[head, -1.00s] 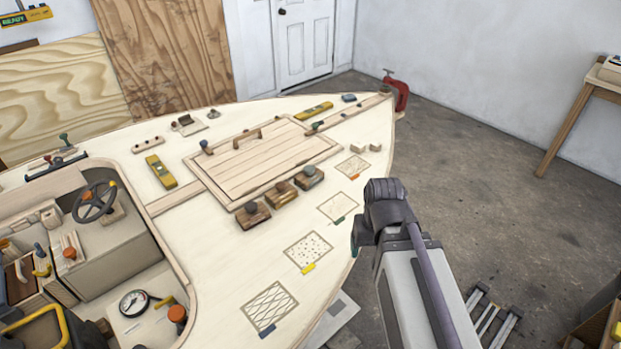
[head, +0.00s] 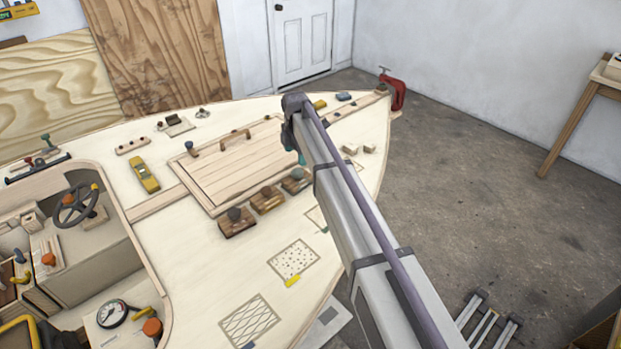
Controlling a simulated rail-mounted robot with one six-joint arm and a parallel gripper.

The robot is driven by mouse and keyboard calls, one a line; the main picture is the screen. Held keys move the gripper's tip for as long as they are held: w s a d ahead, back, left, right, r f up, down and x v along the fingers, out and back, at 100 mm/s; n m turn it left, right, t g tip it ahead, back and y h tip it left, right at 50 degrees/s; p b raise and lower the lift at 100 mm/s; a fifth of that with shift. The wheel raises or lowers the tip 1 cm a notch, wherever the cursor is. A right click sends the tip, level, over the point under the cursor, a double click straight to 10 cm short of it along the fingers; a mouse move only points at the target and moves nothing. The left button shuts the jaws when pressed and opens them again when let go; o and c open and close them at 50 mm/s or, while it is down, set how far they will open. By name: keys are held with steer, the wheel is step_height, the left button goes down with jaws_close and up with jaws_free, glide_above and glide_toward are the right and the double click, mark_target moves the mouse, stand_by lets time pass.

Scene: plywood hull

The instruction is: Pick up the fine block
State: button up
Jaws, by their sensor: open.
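Three wooden blocks with knobs stand in a row on the deck along the hatch's near edge. The nearest block (head: 237,224) has a dark grey knob, the middle block (head: 268,202) a brown one, and the far block (head: 294,186) a blue-grey one. I cannot tell which is the fine block; no grade marking is readable. My gripper (head: 300,156) is open and mostly hidden behind my own arm. A teal fingertip shows just above and beyond the far block in the picture. No contact with any block is visible.
A hatch (head: 222,165) with a handle lies behind the blocks. A yellow level (head: 145,175) lies left of it. Patterned patches, one dotted (head: 292,258) and one cross-hatched (head: 248,322), mark the near deck. Two small wood pieces (head: 362,148) sit right of my arm. An open cockpit (head: 85,240) is at left.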

mark_target(298, 178)
steer(key=shift+s+r+n, duration=0.15)
steer(key=shift+s+n, duration=0.15)
steer(key=shift+n, duration=0.7)
steer(key=shift+s+a+r+n, duration=0.1)
steer(key=shift+s+a+n, duration=0.1)
steer(key=shift+n, duration=0.1)
steer(key=f+b, duration=1.1)
steer(key=shift+d+f, duration=0.2)
steer(key=shift+f, duration=0.05)
steer(key=shift+r, duration=0.25)
steer(key=c, duration=0.7)
steer(key=shift+c, duration=0.2)
